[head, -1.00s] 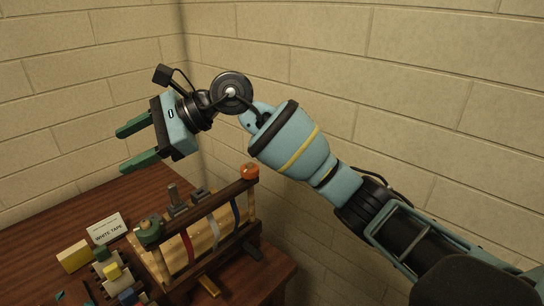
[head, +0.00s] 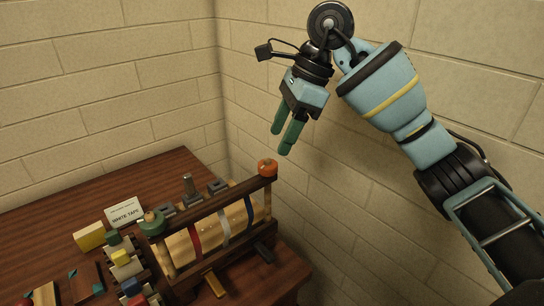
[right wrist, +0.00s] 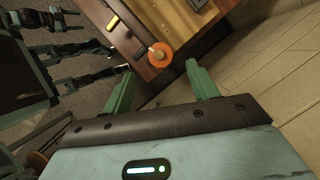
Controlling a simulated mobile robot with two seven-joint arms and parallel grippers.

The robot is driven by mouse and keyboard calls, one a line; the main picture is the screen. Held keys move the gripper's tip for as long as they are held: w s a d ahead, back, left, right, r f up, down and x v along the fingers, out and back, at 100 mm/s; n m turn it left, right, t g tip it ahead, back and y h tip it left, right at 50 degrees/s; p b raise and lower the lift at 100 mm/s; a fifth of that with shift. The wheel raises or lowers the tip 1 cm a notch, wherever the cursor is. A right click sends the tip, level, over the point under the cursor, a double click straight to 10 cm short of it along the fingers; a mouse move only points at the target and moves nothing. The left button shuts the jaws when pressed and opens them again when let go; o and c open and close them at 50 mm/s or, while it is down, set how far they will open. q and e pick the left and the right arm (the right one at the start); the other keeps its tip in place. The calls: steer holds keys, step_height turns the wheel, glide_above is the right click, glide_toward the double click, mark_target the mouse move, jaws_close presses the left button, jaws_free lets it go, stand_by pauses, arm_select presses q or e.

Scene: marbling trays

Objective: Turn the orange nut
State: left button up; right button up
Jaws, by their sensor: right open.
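The orange nut (head: 267,168) sits on top of the right end post of a wooden frame (head: 215,211) on the table. The frame holds a wood-toned roll with red, grey and blue bands. My right gripper (head: 280,143) points down, open and empty, above the nut and apart from it. In the right wrist view the orange nut (right wrist: 160,55) shows beyond and between the two green fingers (right wrist: 160,80). A green nut (head: 152,222) sits on the frame's left end post. My left gripper is not in the head view.
A white card reading "WHITE TAPE" (head: 125,214), a yellow block (head: 89,237) and several small coloured blocks stand left of the frame. Grey metal pieces (head: 189,187) stand behind it. Brick walls meet in a corner close behind the dark wooden table (head: 60,220).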

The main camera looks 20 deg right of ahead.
mark_target(270, 161)
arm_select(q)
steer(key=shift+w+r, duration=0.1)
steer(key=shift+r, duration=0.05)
arm_select(e)
steer(key=shift+x, duration=3.2)
steer(key=shift+c, duration=0.5)
steer(key=c, duration=0.9)
steer(key=shift+r+m+t+p, duration=0.2)
steer(key=shift+m+t+p, duration=0.1)
steer(key=shift+m+p, duration=0.4)
steer(key=m+p, duration=0.1)
steer(key=m+t+p, duration=0.1)
steer(key=m, duration=0.1)
steer(key=shift+s+r+h, duration=0.15)
steer(key=shift+h, duration=0.15)
steer(key=shift+m+t+p, duration=0.3)
steer(key=shift+m+p, duration=0.25)
steer(key=shift+m, duration=0.45)
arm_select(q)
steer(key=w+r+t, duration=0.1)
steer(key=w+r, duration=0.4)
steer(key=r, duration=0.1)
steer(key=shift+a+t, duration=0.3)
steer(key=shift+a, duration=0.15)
arm_select(e)
steer(key=shift+f+m+h, duration=0.3)
